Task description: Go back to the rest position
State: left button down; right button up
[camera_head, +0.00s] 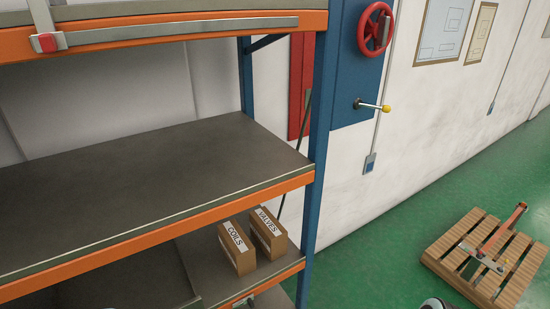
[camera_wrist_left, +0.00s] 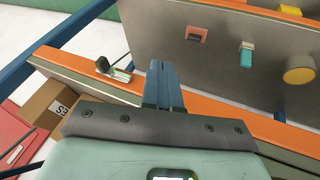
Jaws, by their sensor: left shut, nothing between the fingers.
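My left gripper (camera_wrist_left: 162,75) shows in the left wrist view with its two blue-grey fingers together and nothing between them. It is beside an orange shelf edge (camera_wrist_left: 85,75), and I cannot tell whether it touches it. The head view does not clearly show this gripper. My right gripper is in neither view.
A blue and orange rack (camera_head: 150,238) fills the left of the head view, its middle shelf bare. Cardboard boxes marked COILS (camera_head: 237,247) and VALVES (camera_head: 268,234) stand on the lower shelf. A wooden pallet (camera_head: 490,255) lies on the green floor at right, with open floor around it.

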pick_arm(q)
jog(key=s+d+f+g+h, duration=0.1)
jog(key=s+d+f+g, duration=0.1)
jog(key=s+f, duration=0.6)
jog(key=s+d+f+m+g+h, duration=0.1)
jog(key=s+d+f+g, duration=0.1)
jog(key=s+f, duration=0.6)
notch_tip(320, 180, down, 5)
jog(key=shift+s+r+g, duration=0.1)
jog(key=shift+s+g, duration=0.05)
jog(key=shift+g, duration=0.75)
jog(key=shift+a, duration=0.1)
